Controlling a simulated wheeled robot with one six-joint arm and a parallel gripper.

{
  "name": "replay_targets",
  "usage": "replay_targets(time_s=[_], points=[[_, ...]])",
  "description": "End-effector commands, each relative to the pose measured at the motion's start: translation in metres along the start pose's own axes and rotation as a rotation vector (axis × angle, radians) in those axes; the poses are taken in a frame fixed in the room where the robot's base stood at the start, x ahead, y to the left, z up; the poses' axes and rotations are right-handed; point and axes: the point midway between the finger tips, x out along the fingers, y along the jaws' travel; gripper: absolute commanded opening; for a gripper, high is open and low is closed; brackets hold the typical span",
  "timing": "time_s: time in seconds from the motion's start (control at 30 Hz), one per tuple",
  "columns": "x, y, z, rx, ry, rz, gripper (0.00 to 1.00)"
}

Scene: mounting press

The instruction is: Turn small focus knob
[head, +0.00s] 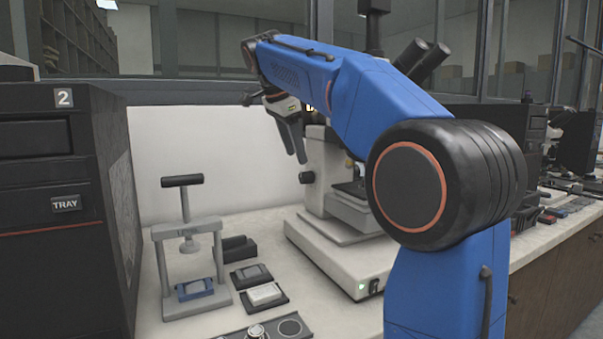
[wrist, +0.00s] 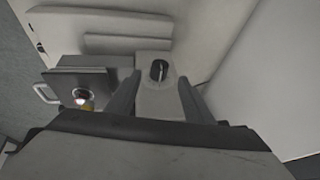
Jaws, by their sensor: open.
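The pale microscope (head: 328,249) stands on the bench, partly hidden behind my blue arm. A small dark knob (head: 306,177) sticks out of the left side of its body. My gripper (head: 296,156) hangs above this knob, fingers pointing down, apart from it. In the wrist view, a dark round knob (wrist: 158,70) with a pale line on it shows on the pale housing, between the two fingers of my gripper (wrist: 158,82) in the picture. The jaws are open and hold nothing. I cannot tell the exact gap between fingertips and knob.
A small hand press (head: 183,232) stands left of the microscope, with small dark trays (head: 251,276) beside it. A large black cabinet (head: 60,215) marked TRAY is at the far left. The pale bench between press and microscope is partly clear.

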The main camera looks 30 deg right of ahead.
Motion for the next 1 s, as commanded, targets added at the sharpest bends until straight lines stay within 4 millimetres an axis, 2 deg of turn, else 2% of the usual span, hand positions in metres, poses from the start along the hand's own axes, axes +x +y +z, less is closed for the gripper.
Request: replay_targets(time_s=[0.2,0.4,0.6,0.87,0.9,1.0], points=[[0.038,0.001,-0.001,0.000,0.000,0.002,0.47],[0.064,0.000,-0.001,0.001,0.000,0.000,0.47],[0.075,0.000,0.000,0.000,0.000,-0.001,0.47],[0.076,0.000,0.000,0.000,0.000,-0.001,0.47],[0.076,0.000,0.000,0.000,0.000,-0.001,0.45],[0.076,0.000,0.000,0.000,0.000,-0.001,0.21]])
